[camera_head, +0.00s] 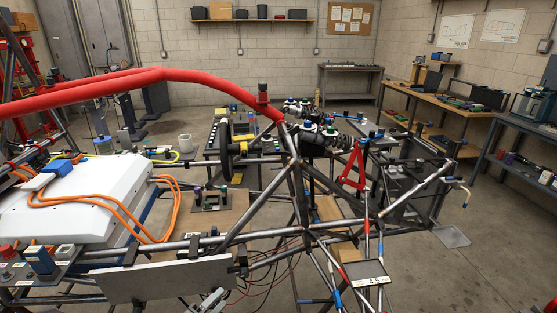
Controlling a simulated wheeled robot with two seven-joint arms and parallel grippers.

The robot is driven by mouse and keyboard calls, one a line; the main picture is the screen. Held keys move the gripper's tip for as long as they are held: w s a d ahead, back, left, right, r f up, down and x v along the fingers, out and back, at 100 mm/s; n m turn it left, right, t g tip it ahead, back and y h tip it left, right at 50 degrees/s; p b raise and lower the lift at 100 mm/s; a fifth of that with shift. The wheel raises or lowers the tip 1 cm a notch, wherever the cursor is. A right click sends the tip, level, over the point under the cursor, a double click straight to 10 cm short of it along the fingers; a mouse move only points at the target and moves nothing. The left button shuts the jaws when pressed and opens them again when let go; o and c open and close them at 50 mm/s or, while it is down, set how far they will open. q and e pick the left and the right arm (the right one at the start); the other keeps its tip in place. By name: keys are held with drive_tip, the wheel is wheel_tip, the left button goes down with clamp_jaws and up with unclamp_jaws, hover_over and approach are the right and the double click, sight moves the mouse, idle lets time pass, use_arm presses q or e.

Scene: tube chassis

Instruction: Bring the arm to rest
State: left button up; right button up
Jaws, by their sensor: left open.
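The task names no object apart from the arm. My left gripper (241,260) seems to be the small dark shape low in the view, left of centre, among the chassis tubes. It is open, with nothing seen between its fingers. It is hard to tell apart from the tubes and brackets, and I cannot tell whether it touches them. My right gripper is not in view.
The tube chassis (296,190) fills the middle, with a red padded bar (150,77) arching over it. A white battery box (75,195) with orange cables lies left. Workbenches (455,97) stand at the right; the floor (490,270) at lower right is clear.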

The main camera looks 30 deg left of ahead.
use_arm(q)
drive_tip(key=s+a+f+n+g+y, duration=0.1)
drive_tip(key=s+a+f+n+g, duration=0.15)
drive_tip(key=f, duration=0.55)
drive_tip(key=s+a+f+n+g+y, duration=0.1)
drive_tip(key=s+a+f+n+g, duration=0.2)
drive_tip(key=f, duration=0.4)
drive_tip(key=s+d+f+n+g+y, duration=0.1)
drive_tip(key=s+f+n+g, duration=0.55)
drive_tip(key=s+f, duration=0.8)
drive_tip(key=s+d+f+n+g, duration=0.4)
drive_tip(key=s+d+f, duration=0.55)
drive_tip(key=s, duration=0.25)
drive_tip(key=s+d+f+h, duration=0.1)
drive_tip(key=d, duration=0.7)
drive_tip(key=shift+d+f+n+g+h, duration=0.3)
drive_tip(key=shift+d+f+g+h, duration=0.05)
drive_tip(key=shift+f+g+h, duration=0.05)
drive_tip(key=shift+s, duration=0.1)
